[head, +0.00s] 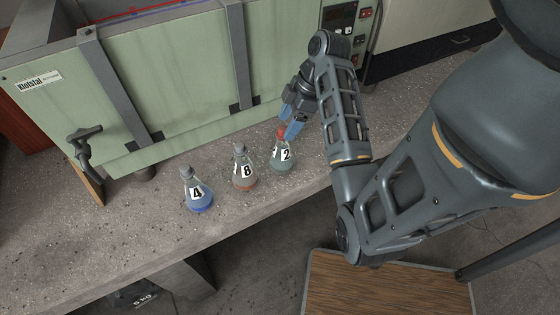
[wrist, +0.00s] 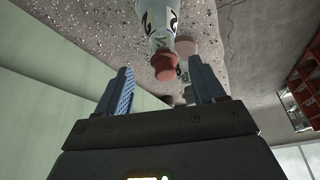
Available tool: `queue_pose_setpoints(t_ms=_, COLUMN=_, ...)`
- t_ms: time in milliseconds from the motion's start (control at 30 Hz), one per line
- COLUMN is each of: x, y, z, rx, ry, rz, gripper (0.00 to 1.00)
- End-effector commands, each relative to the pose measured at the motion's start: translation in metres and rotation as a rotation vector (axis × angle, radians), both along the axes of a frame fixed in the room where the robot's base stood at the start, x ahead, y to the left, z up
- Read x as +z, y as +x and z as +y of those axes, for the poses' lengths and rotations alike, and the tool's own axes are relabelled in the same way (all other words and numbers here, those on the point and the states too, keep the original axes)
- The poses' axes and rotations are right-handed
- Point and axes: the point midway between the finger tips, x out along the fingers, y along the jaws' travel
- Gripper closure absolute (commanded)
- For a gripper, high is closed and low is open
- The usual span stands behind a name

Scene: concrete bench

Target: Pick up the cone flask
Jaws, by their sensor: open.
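Three cone flasks stand in a row on the bench. The flask labelled 2 (head: 282,158) has a red stopper and greyish contents, and is at the right end. The flask labelled 8 (head: 243,172) has orange-brown contents and is in the middle. The flask labelled 4 (head: 198,196) has blue contents and is at the left. My gripper (head: 291,127) is open at the top of flask 2. In the wrist view, its red stopper (wrist: 166,66) shows near the gap between the blue fingers of my gripper (wrist: 161,76). No grip on it shows.
A pale green machine (head: 170,85) with metal straps stands close behind the flasks. A lever handle (head: 84,140) sticks out at its left. The bench top (head: 110,235) is clear in front and to the left, up to its front edge.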

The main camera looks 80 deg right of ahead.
Motion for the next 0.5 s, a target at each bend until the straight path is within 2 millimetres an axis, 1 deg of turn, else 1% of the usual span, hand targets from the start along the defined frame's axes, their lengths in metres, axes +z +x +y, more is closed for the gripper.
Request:
queue_pose_setpoints(t_ms=33, x=-0.005, y=0.001, z=0.000, rx=0.001, ry=-0.001, rz=0.000, gripper=0.31)
queue_pose_setpoints(t_ms=167, x=-0.012, y=0.002, z=0.002, rx=0.001, ry=-0.001, rz=0.000, gripper=0.31)
queue_pose_setpoints(t_ms=500, x=-0.047, y=0.014, z=0.012, rx=0.001, ry=0.002, rz=0.001, gripper=0.31)
